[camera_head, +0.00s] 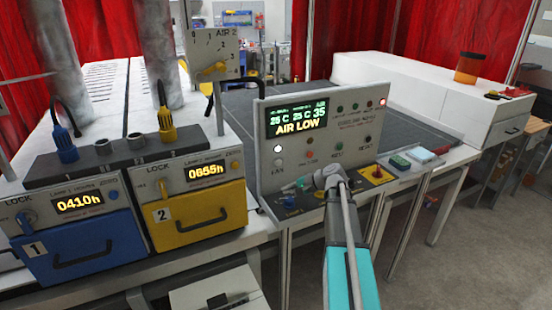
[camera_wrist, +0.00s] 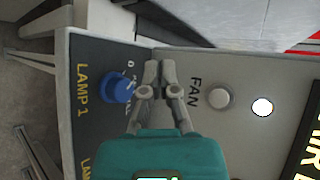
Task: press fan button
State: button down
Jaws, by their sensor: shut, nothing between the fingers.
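The fan button (camera_wrist: 219,98) is a round pale button on the upright grey panel, beside the printed word FAN, in the wrist view. In the head view the fan button (camera_head: 278,163) is at the panel's lower left, under a lit white lamp (camera_head: 277,149). My gripper (camera_wrist: 159,70) is shut and empty. In the wrist view its fingertips show over the inner corner between the sloped and upright panels, left of the FAN label and apart from the button in the picture. In the head view my wrist hides part of the panel's lower front.
A blue LAMP 1 knob (camera_wrist: 117,88) is close to the left of my fingers. The control box display (camera_head: 297,119) reads AIR LOW. A red button (camera_head: 377,172) is on the sloped panel's right. Blue (camera_head: 80,245) and yellow (camera_head: 195,218) lamp drawers stand at left.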

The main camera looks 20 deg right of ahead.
aim_at(277, 166)
jog(key=shift+m+t, duration=0.6)
jog(key=shift+m, duration=0.1)
jog(key=d+r, duration=0.1)
jog(key=w+d+r, duration=0.1)
jog(key=d, duration=0.1)
jog(key=shift+d+r, duration=0.3)
jog(key=shift+r, duration=0.05)
jog(key=shift+w, duration=0.1)
jog(key=w, duration=0.8)
jog(key=shift+w+a, duration=0.15)
jog(key=shift+w, duration=0.15)
jog(key=shift+w, duration=0.9)
dwell(1.8)
jog(key=shift+s, duration=0.1)
dwell(0.3)
jog(key=shift+s, duration=0.75)
jog(key=shift+s, duration=0.15)
